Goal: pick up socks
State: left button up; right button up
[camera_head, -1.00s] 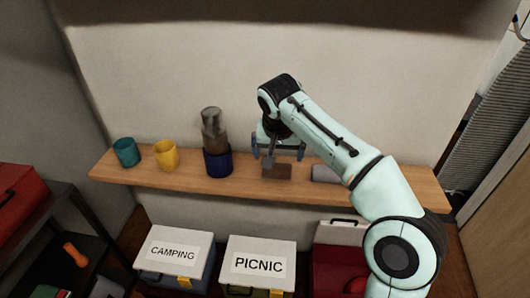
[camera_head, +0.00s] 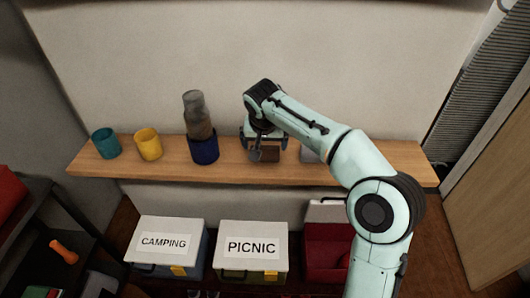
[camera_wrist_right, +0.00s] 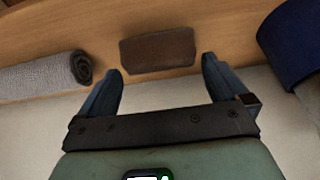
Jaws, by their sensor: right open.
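A grey rolled cloth bundle (camera_wrist_right: 45,74), possibly the socks, lies on the wooden shelf at the left of the right wrist view. In the head view only a small grey part (camera_head: 310,156) shows beside my forearm. My right gripper (camera_head: 268,150) is open and empty over the shelf. In the right wrist view its fingers (camera_wrist_right: 161,70) point at a brown wallet-like block (camera_wrist_right: 158,50), which lies just ahead between the fingertips, with no clear contact. The grey bundle is outside the fingers, beside the left one. My left gripper is not in view.
The shelf (camera_head: 110,170) also holds a teal cup (camera_head: 106,143), a yellow cup (camera_head: 148,144) and a dark blue cup (camera_head: 204,150) with a grey-brown bottle-like thing in it. Below are boxes marked CAMPING (camera_head: 165,241) and PICNIC (camera_head: 251,246), and a red box (camera_head: 325,245).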

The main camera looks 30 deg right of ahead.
aim_at(265, 146)
jog(key=x, duration=0.3)
jog(key=shift+f, duration=0.15)
jog(key=c, duration=0.7)
